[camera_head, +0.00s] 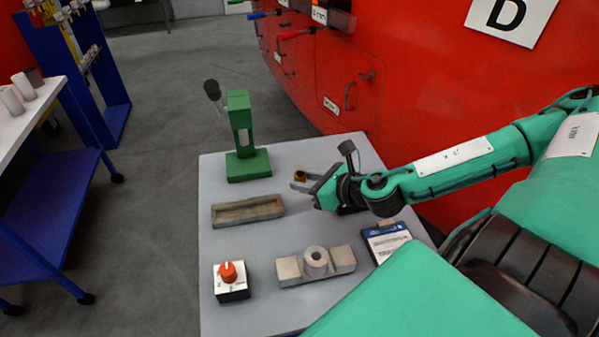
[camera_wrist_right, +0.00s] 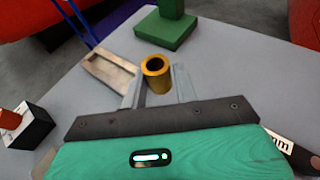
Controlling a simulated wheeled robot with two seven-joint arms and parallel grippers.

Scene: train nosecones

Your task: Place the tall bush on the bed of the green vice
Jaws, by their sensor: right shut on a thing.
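The brass bush (camera_head: 300,175), a hollow cylinder, is held upright between the fingers of my right gripper (camera_head: 302,182). In the right wrist view the bush (camera_wrist_right: 156,78) shows its open top between the two fingers of my right gripper (camera_wrist_right: 160,88). The green vice (camera_head: 241,123) stands at the back left of the table, with an upright column, a dark-knobbed lever and a flat bed (camera_head: 248,166). The bed is bare. The bush is to the right of the vice and apart from it. The vice base (camera_wrist_right: 167,30) is beyond the bush in the right wrist view. My left gripper is not in view.
A shallow tray (camera_head: 247,220) lies in front of the vice. A black-and-white box with an orange knob (camera_head: 229,270), a metal block with a round grey piece (camera_head: 316,262) and a blue-edged card (camera_head: 388,243) are nearer. Table between bush and vice is clear.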

